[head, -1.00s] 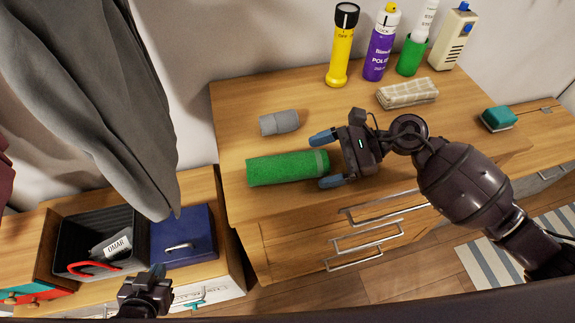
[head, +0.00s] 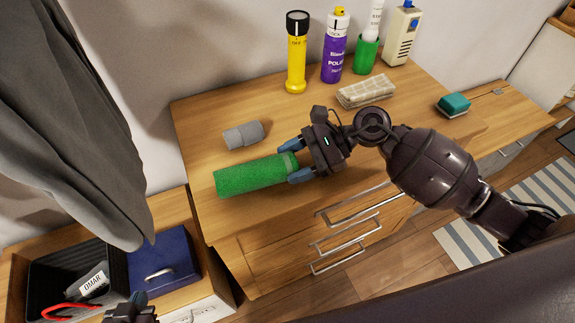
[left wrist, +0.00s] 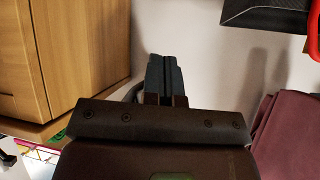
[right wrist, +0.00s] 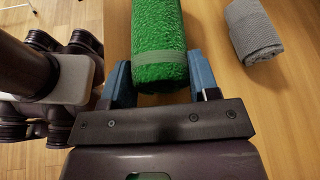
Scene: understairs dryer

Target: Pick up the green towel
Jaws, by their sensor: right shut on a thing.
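The green towel (head: 248,176) is a rolled cylinder with a lighter band near its right end, lying on the wooden dresser top. My right gripper (head: 291,164) is shut on the banded end, one blue finger on each side. In the right wrist view the towel (right wrist: 158,30) runs away from the palm between the two fingers (right wrist: 162,84). Whether it is lifted off the wood cannot be told. My left gripper (head: 130,312) is only partly visible at the bottom of the head view. In the left wrist view its dark fingers (left wrist: 163,78) are together with nothing between them.
A grey rolled cloth (head: 243,134) lies just behind the towel. A yellow flashlight (head: 297,55), purple spray can (head: 335,50), green container (head: 366,52) and folded checked cloth (head: 365,92) stand or lie further back. A blue box (head: 165,262) and black bin (head: 70,275) sit lower left.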

